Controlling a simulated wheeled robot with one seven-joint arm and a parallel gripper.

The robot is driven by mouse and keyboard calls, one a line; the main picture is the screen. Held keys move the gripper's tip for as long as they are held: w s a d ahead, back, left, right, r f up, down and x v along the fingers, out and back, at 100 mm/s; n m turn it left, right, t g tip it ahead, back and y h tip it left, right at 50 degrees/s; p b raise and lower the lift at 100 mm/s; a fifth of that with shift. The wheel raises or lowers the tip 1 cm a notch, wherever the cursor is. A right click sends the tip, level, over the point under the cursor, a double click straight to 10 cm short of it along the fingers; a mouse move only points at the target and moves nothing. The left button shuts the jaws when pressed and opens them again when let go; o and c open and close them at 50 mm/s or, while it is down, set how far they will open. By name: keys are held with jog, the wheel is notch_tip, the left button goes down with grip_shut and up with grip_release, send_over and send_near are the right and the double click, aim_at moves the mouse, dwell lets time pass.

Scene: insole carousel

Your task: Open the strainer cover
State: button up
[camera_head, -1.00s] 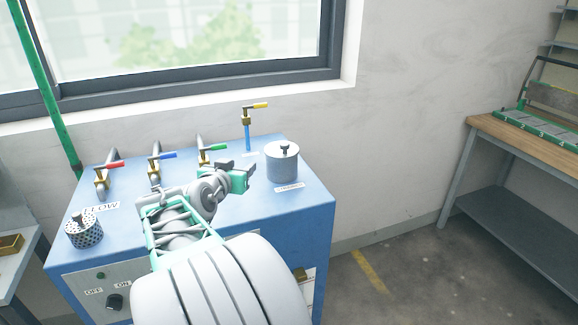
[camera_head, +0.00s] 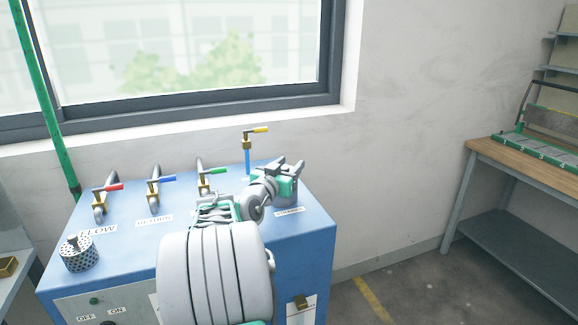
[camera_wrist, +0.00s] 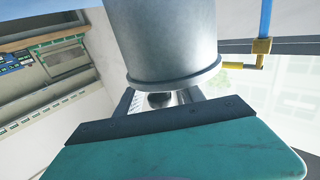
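The strainer is a grey cylinder with a lid on the right of the blue cabinet top, and its body (camera_head: 287,200) shows in part behind my gripper in the head view. In the wrist view its grey metal wall and rim (camera_wrist: 165,40) fill the top centre. A dark round knob (camera_wrist: 159,100) shows just below the rim, between my fingers. My gripper (camera_head: 289,164) is at the strainer's top. Its two fingers (camera_wrist: 158,98) stand apart on either side of the knob, with visible gaps. My gripper hides the lid in the head view.
The blue cabinet top (camera_head: 135,245) carries red (camera_head: 108,187), blue (camera_head: 163,179) and green-handled valves (camera_head: 213,171). A yellow-handled valve (camera_head: 256,130) stands behind the strainer. A perforated basket (camera_head: 78,254) sits at left. A workbench (camera_head: 545,165) stands at right.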

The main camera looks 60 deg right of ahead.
grip_shut()
dwell(1.2)
